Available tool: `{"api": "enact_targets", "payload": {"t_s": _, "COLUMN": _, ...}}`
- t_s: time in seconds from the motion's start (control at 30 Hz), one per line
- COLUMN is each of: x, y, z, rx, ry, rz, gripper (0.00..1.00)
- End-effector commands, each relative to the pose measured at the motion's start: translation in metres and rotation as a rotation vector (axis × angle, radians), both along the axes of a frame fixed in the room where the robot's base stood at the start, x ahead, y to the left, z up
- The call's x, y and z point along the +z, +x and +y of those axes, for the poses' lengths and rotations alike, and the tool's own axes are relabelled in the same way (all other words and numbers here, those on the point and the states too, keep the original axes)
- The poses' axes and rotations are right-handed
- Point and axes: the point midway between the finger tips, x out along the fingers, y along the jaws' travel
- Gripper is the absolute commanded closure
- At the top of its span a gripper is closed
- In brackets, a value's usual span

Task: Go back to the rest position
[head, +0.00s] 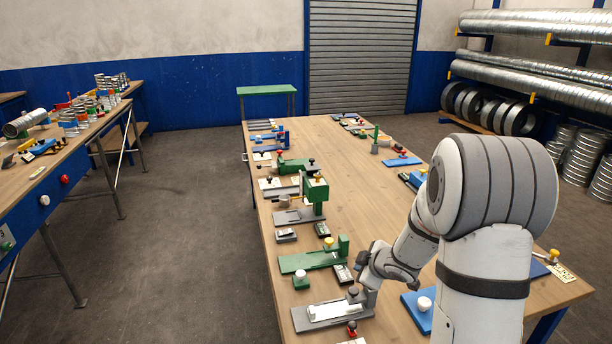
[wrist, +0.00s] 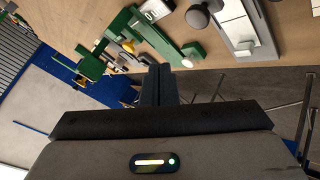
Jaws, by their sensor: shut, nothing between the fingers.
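My gripper (head: 368,294) is at the near left part of the wooden table (head: 375,215), just right of a grey plate with a pale strip (head: 300,318). In the head view my arm hides part of the table and the finger detail is small. In the wrist view my gripper (wrist: 157,85) shows its two dark fingers pressed together with nothing between them. The plate with pale strips (wrist: 238,28) and a green fixture (wrist: 150,38) lie beyond the fingers there. I cannot tell whether the fingers touch anything.
A green fixture (head: 308,261) and a taller green press (head: 317,190) stand along the table's left edge. A blue plate with a white knob (head: 413,314) lies near my arm. The table's middle is mostly clear. A second workbench (head: 75,150) stands left across open floor.

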Motion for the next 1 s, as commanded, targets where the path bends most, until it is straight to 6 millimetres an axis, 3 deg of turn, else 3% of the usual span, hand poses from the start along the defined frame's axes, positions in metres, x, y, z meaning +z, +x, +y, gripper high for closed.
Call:
{"api": "enact_targets", "payload": {"t_s": 0.17, "x": 0.045, "y": -0.018, "z": -0.017, "rx": -0.222, "ry": -0.040, "rz": -0.003, "gripper": 1.00}}
{"api": "enact_targets", "payload": {"t_s": 0.3, "x": 0.082, "y": -0.057, "z": -0.029, "rx": -0.456, "ry": -0.030, "rz": 0.035, "gripper": 1.00}}
{"api": "enact_targets", "payload": {"t_s": 0.43, "x": 0.103, "y": -0.107, "z": -0.030, "rx": -0.648, "ry": 0.020, "rz": 0.102, "gripper": 1.00}}
{"api": "enact_targets", "payload": {"t_s": 0.57, "x": 0.115, "y": -0.164, "z": -0.019, "rx": -0.807, "ry": 0.104, "rz": 0.203, "gripper": 1.00}}
{"api": "enact_targets", "payload": {"t_s": 0.7, "x": 0.118, "y": -0.226, "z": 0.003, "rx": -0.922, "ry": 0.211, "rz": 0.335, "gripper": 1.00}}
{"api": "enact_targets", "payload": {"t_s": 0.8, "x": 0.118, "y": -0.261, "z": 0.020, "rx": -0.964, "ry": 0.274, "rz": 0.423, "gripper": 1.00}}
{"api": "enact_targets", "payload": {"t_s": 1.0, "x": 0.117, "y": -0.297, "z": 0.040, "rx": -0.993, "ry": 0.341, "rz": 0.529, "gripper": 1.00}}
